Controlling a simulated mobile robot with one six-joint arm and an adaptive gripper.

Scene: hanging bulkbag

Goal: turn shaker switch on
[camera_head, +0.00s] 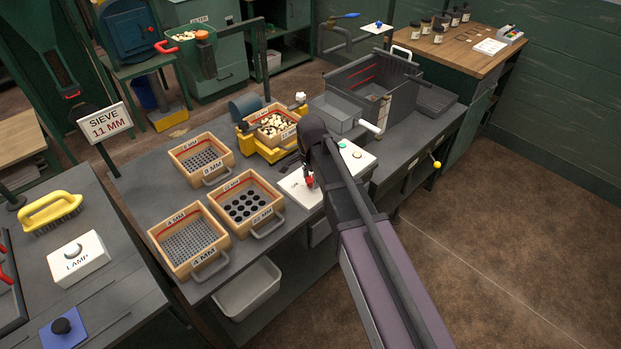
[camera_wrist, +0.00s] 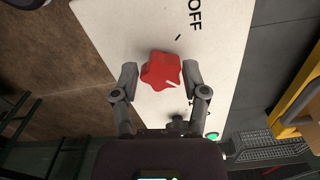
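The shaker switch is a red lobed knob (camera_wrist: 160,71) with a short white mark at its lower right, on a white panel (camera_wrist: 215,40). The panel bears the word OFF and a small black tick above the knob in the wrist view. In the head view the red knob (camera_head: 309,182) sits on the white panel (camera_head: 352,165), partly hidden by my arm. My gripper (camera_wrist: 158,76) is open, with one finger on each side of the knob. The right finger is very close to it; I cannot tell whether it touches.
A green button (camera_head: 342,144) is on the same panel. The shaker (camera_head: 262,150), holding a wooden sieve box, stands behind it on the left. Wooden sieve boxes (camera_head: 245,203) stand to the left. A grey bin (camera_head: 375,85) stands behind on the right.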

